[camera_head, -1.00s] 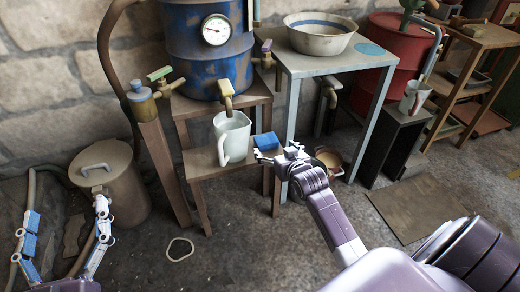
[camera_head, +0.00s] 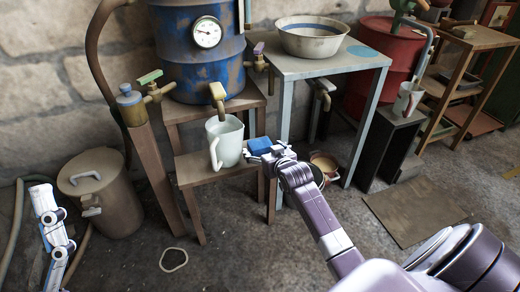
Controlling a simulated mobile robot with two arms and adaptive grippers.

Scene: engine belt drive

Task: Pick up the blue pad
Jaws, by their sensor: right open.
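The blue pad (camera_head: 259,144) rests at the right end of the low wooden step (camera_head: 188,178), to the right of a white jug (camera_head: 229,143). My right gripper (camera_head: 264,155) is open at the near edge of the pad; its fingers cover the pad's lower part, and I cannot tell whether they touch it.
A brass tap (camera_head: 218,92) on a blue drum (camera_head: 190,52) hangs over the jug. A table with a bowl (camera_head: 313,37) stands right of the step. A pot (camera_head: 325,162) sits on the floor behind my right arm. A lidded can (camera_head: 110,200) stands at left.

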